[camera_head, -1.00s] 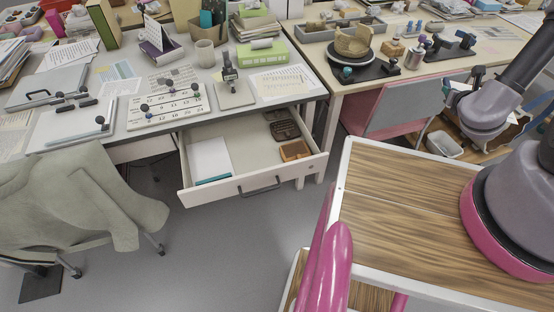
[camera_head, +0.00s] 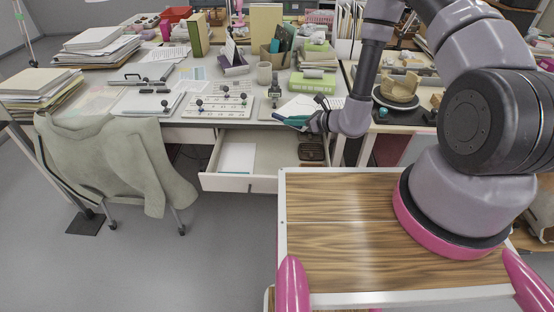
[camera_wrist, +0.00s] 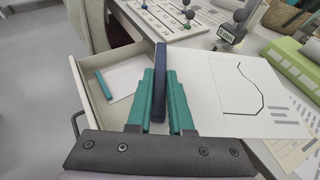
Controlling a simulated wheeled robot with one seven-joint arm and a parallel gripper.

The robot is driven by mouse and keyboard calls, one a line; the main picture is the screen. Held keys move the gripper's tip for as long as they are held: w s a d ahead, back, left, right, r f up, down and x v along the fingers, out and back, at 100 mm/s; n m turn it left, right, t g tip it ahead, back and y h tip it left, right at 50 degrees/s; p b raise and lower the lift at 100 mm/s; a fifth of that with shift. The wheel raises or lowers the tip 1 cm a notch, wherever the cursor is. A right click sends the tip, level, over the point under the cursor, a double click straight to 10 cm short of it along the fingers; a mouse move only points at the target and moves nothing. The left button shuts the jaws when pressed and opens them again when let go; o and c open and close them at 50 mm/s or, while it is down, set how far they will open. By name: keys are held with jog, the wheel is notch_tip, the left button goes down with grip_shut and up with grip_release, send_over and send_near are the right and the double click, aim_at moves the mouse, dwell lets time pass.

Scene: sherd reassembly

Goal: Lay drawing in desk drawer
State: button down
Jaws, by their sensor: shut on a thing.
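The drawing (camera_wrist: 235,85) is a white sheet with a black profile line, and a dark blue bar (camera_wrist: 160,62) runs along its left edge. My gripper (camera_wrist: 160,85), with teal fingers, is shut on this blue bar. In the head view my gripper (camera_head: 294,121) is over the desk's front edge, above and right of the drawer's middle. How far the sheet is above the desk I cannot tell. The desk drawer (camera_head: 240,183) is pulled open. A white sheet with a teal bar (camera_head: 237,157) lies in its left part; a dark tray (camera_head: 312,151) sits at its right.
On the desk are a board with dark knobs (camera_head: 219,106), a small stand (camera_head: 275,92), a green box (camera_head: 312,82) and a printed sheet (camera_wrist: 283,132). A chair with a draped jacket (camera_head: 120,165) stands left of the drawer. The drawer's middle floor is bare.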

jog(key=s+a+f+n+g+y, duration=0.2)
jog(key=s+a+f+n+g, duration=0.7)
jog(key=a+f+g, duration=0.1)
jog(key=w+d+f+m+t, duration=0.1)
jog(key=w+d+f, duration=0.1)
jog(key=w+d+f+t, duration=0.1)
jog(key=w+d+f, duration=0.1)
jog(key=d, duration=0.1)
jog(key=shift+w+f+m+y, duration=0.1)
jog(key=shift+f+m+y, duration=0.05)
jog(key=shift+m+y, duration=0.2)
jog(key=shift+w+d+m+t, duration=0.25)
jog(key=shift+d+t, duration=0.1)
jog(key=shift+t, duration=0.05)
jog(key=shift+d+f, duration=0.2)
jog(key=shift+f, duration=0.35)
jog(key=shift+d+f, duration=0.15)
jog(key=shift+f, duration=2.25)
